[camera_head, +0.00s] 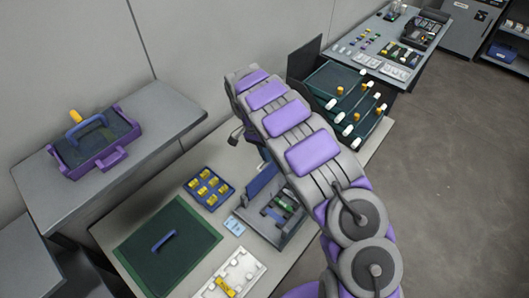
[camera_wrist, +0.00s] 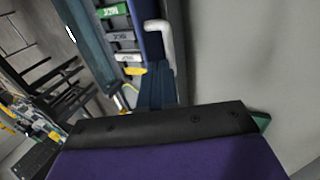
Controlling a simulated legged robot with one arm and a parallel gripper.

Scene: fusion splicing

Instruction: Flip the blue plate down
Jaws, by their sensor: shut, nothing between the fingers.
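The blue plate (camera_head: 262,181) stands raised at the back left of a grey device (camera_head: 272,228) on the workbench, partly hidden by my arm. In the wrist view a blue panel with a white handle (camera_wrist: 160,40), which seems to be this plate, is at the top middle, beside labelled slots. My gripper (camera_head: 236,138) is mostly hidden behind my arm in the head view, above and behind the plate. It is shut and empty. I cannot tell whether it touches the plate. My own purple and black wrist part fills the bottom of the wrist view.
A blue tray with yellow pieces (camera_head: 208,187), a green mat with a blue handle (camera_head: 160,250) and a white board (camera_head: 238,274) lie left of the device. A purple toolbox (camera_head: 92,145) is on the left shelf. A wall is behind.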

